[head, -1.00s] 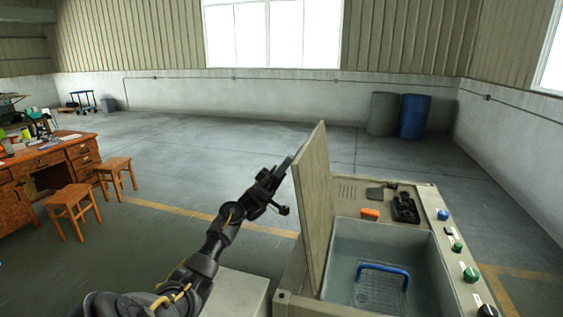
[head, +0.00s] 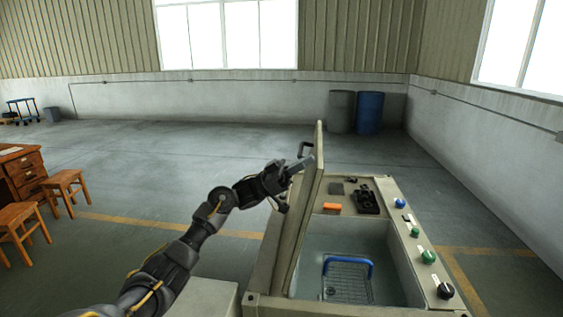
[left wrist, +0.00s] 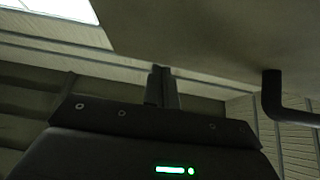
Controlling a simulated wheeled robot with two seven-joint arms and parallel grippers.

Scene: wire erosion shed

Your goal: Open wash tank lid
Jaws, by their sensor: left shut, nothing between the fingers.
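The tank holds water and a basket with a blue handle (head: 348,262). A dark bar handle (head: 303,149) sticks out from the lid's outer face. My left gripper (head: 302,164) is shut and empty, at the outer face just below this handle; whether it touches the lid is unclear. In the left wrist view the shut fingers (left wrist: 163,86) point towards the lid (left wrist: 215,32), with the handle (left wrist: 272,98) to their right. My right gripper is out of view.
The tank's top panel carries an orange block (head: 332,206), a black fixture (head: 366,201) and several knobs along the right edge. Wooden stools (head: 66,184) stand far left. Blue (head: 369,112) and grey (head: 342,111) drums stand at the back. The floor behind is clear.

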